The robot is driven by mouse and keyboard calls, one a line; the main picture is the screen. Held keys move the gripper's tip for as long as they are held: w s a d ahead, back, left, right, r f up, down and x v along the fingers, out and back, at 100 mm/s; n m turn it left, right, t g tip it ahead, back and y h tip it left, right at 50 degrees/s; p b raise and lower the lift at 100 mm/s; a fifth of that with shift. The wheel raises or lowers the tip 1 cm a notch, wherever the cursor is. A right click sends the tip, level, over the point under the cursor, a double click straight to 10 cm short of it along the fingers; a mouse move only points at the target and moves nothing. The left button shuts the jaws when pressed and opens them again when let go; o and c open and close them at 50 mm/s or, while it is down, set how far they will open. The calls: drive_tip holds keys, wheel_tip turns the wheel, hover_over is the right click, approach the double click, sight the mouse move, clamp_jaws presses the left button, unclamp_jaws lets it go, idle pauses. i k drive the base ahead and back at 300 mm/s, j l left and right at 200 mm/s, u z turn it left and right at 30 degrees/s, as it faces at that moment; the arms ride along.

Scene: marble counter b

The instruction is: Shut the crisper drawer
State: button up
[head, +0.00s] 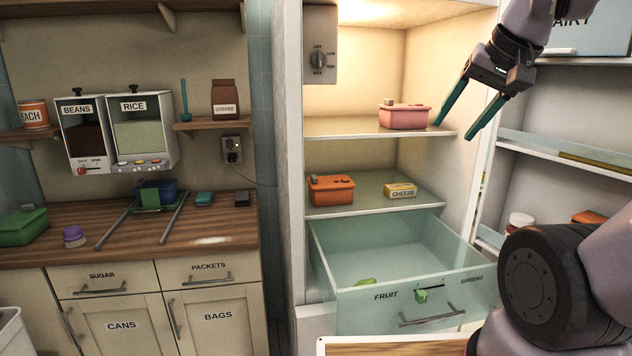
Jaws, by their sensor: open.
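The crisper drawer (365,299) is a clear, pale-green drawer at the bottom of the open fridge. It is pulled out, and its inside shows from above. A green item (366,282) shows inside at the left. My gripper (455,130) is open and empty, with two teal fingers pointing down and left. It is well above the drawer, near the upper shelf's right end. My arm hides the drawer's right front corner.
A pink box (404,115) sits on the upper shelf close to my gripper. An orange box (331,189) and a cheese pack (400,190) sit on the lower shelf. The open fridge door with shelves (560,150) stands at right. A wooden-topped surface (390,347) lies below the drawer.

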sight(466, 291)
drive_tip(key=k+j+z, duration=0.15)
drive_tip(key=k+j, duration=0.2)
drive_tip(key=j, duration=0.2)
drive_tip(key=k+j+z, duration=0.15)
drive_tip(key=k+j, duration=0.25)
drive_tip(key=j, duration=0.1)
